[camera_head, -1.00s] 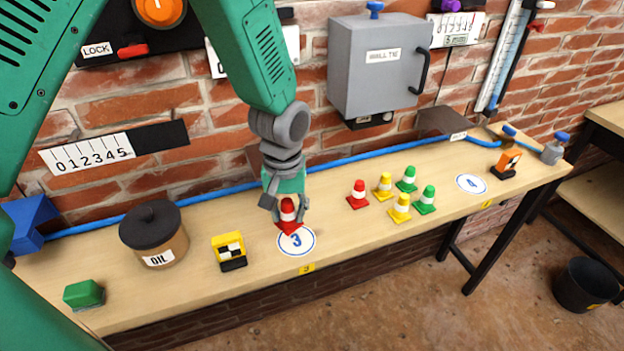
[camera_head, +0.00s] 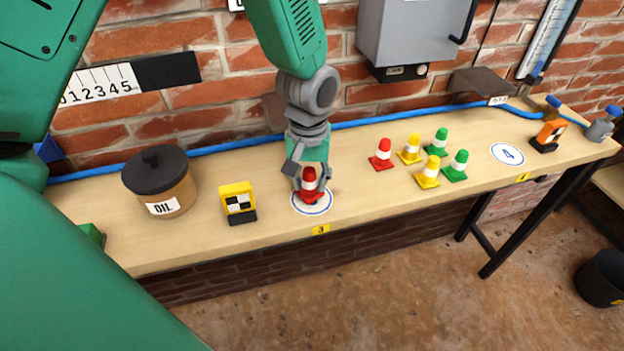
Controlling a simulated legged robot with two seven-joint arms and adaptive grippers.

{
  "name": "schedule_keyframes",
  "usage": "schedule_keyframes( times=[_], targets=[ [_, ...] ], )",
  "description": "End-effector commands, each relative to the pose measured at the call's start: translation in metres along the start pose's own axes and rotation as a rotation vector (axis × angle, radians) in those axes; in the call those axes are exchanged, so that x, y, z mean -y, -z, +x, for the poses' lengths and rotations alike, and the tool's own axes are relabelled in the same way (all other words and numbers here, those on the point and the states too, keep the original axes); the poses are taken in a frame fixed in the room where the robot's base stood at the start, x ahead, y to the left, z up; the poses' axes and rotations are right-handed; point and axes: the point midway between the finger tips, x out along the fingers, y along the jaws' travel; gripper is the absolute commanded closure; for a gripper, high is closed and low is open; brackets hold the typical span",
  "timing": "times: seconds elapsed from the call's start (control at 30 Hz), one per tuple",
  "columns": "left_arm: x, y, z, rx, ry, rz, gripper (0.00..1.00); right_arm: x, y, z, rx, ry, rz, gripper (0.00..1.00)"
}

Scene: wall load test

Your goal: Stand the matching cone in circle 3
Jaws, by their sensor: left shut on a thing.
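My left gripper (camera_head: 309,180) points down and is shut on a red cone with a white band (camera_head: 309,186). The cone is upright over circle 3 (camera_head: 325,206), a white disc with a blue ring. Its base overlaps the disc and hides the number; I cannot tell whether it touches. A second red cone (camera_head: 381,156) stands to the right on the bench. Yellow cones (camera_head: 428,174) and green cones (camera_head: 456,167) stand in a group beside it. My right gripper is not in view.
On the wooden bench (camera_head: 270,226), a yellow checkered marker (camera_head: 238,203) and an oil pot (camera_head: 163,185) stand left of the circle. Circle 4 (camera_head: 508,154) is bare at the right. A blue hose (camera_head: 370,121) runs along the brick wall. A grey box (camera_head: 411,32) hangs above.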

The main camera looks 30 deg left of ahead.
Motion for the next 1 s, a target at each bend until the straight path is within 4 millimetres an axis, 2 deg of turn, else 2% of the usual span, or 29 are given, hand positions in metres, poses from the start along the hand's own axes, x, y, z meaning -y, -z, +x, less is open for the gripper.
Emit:
schedule_keyframes(
  times=[0.97,1.0],
  targets=[
    [-0.001,0.001,0.013,-0.002,0.0,0.002,1.0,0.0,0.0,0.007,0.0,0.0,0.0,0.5],
    [-0.001,0.001,0.012,-0.002,0.0,0.002,0.64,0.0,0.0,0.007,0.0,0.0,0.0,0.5]
  ],
)
